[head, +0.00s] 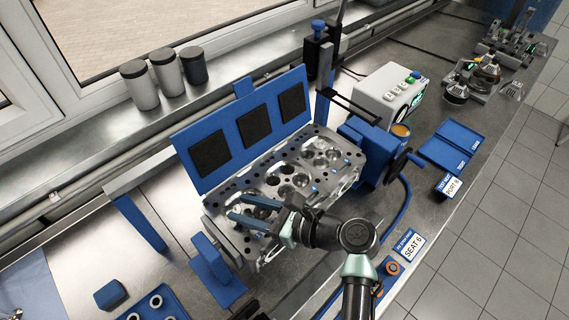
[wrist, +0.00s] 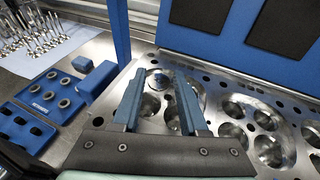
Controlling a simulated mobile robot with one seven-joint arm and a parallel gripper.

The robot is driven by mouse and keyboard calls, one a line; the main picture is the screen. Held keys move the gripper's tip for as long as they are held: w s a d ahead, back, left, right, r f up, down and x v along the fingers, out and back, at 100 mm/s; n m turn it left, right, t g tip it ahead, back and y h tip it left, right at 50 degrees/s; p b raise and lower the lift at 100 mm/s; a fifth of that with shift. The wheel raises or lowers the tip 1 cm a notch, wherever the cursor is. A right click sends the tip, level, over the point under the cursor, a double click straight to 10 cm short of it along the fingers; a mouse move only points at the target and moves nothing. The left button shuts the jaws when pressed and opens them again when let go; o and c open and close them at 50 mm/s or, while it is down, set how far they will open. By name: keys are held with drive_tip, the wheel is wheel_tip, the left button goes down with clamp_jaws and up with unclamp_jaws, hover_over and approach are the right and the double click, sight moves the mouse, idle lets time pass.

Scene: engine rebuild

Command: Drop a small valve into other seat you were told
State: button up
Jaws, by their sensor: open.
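The metal cylinder head (head: 345,165) lies on the bench with several round chambers and valve seats facing up. It also shows in the wrist view (wrist: 216,87). My gripper (head: 231,204) is over its near left end, with two blue fingers spread apart. In the wrist view my gripper (wrist: 158,72) is open over the end chamber, where a shiny round surface shows between the fingers. Several small valves (wrist: 42,36) stand or lie at the far left. A card reading SEAT 6 (head: 409,245) is at the bench's front edge.
A blue upright panel (head: 235,128) with dark pads stands behind the head. A blue block with holes (wrist: 50,96) lies to the left.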

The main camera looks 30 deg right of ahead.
drive_tip(key=b+v, duration=0.1)
drive_tip(key=v, duration=0.9)
drive_tip(key=shift+s+r, duration=0.2)
drive_tip(key=w+a+r+n+t+h, duration=0.2)
drive_tip(key=w+r+n+h, duration=0.1)
drive_tip(key=w+r+n, duration=0.6)
drive_tip(key=w+a+r+n+t+h, duration=0.25)
drive_tip(key=w+r+n, duration=0.3)
drive_tip(key=r, duration=0.65)
drive_tip(key=s+a+r+n+t+h, duration=0.15)
drive_tip(key=a+r+n, duration=0.25)
drive_tip(key=r, duration=0.4)
drive_tip(key=s+a+r+n+t, duration=0.1)
drive_tip(key=a+r+n+t, duration=0.2)
drive_tip(key=r+n, duration=0.35)
drive_tip(key=s+a+r+n+t, duration=0.2)
drive_tip(key=s+a+r+t, duration=0.1)
drive_tip(key=s+r, duration=0.2)
drive_tip(key=s+a+r+n+t, duration=0.2)
drive_tip(key=s+r, duration=0.3)
drive_tip(key=r, duration=0.5)
drive_tip(key=shift+a+n+t+h, duration=0.3)
drive_tip(key=shift+a+n+t, duration=0.1)
drive_tip(key=shift+a, duration=0.3)
drive_tip(key=shift+r, duration=0.1)
